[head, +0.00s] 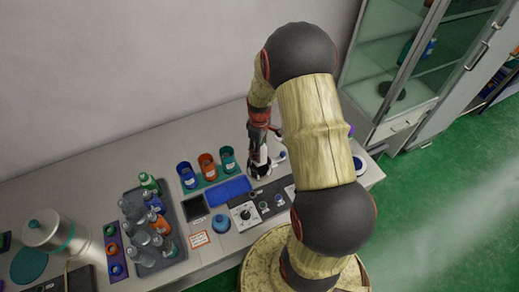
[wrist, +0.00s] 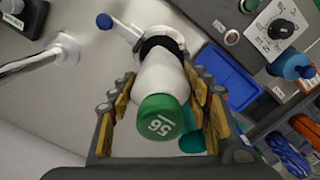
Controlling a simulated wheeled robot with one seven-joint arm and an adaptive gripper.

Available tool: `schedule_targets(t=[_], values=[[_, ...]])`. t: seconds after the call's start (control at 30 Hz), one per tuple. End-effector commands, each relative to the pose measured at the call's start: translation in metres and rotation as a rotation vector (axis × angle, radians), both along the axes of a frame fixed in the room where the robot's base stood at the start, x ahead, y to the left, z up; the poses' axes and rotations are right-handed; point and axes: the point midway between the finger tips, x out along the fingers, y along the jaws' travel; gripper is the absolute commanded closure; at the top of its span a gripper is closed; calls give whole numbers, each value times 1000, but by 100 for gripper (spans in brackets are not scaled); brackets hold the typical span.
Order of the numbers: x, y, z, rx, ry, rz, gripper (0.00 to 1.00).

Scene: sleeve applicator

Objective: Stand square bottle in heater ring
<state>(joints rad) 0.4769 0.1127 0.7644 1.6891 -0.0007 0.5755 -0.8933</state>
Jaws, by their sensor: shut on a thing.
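In the wrist view, a white bottle (wrist: 160,78) with a green cap (wrist: 160,118) marked with white digits sits between the fingers of my gripper (wrist: 162,92). My gripper is shut on its sides. A dark ring with a pale rim (wrist: 171,41) and a blue-tipped lever (wrist: 105,21) lies at the bottle's far end. I cannot tell whether the bottle's base is inside the ring or just above it. In the head view, my gripper (head: 258,160) is low over the back of the bench, and the bottle is mostly hidden there.
A control box with a dial (head: 243,213) and a blue tray (head: 229,190) stand close by. Blue, orange and teal cups (head: 207,168) are left of my gripper. A grey rack of bottles (head: 150,228) is further left. The wall is behind.

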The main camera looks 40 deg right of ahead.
Motion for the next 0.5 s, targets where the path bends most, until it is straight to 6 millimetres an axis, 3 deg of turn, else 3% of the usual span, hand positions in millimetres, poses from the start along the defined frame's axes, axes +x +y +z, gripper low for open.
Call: schedule_targets(t=[0.5], values=[[0,0,-20,-1,-1,0,88]])
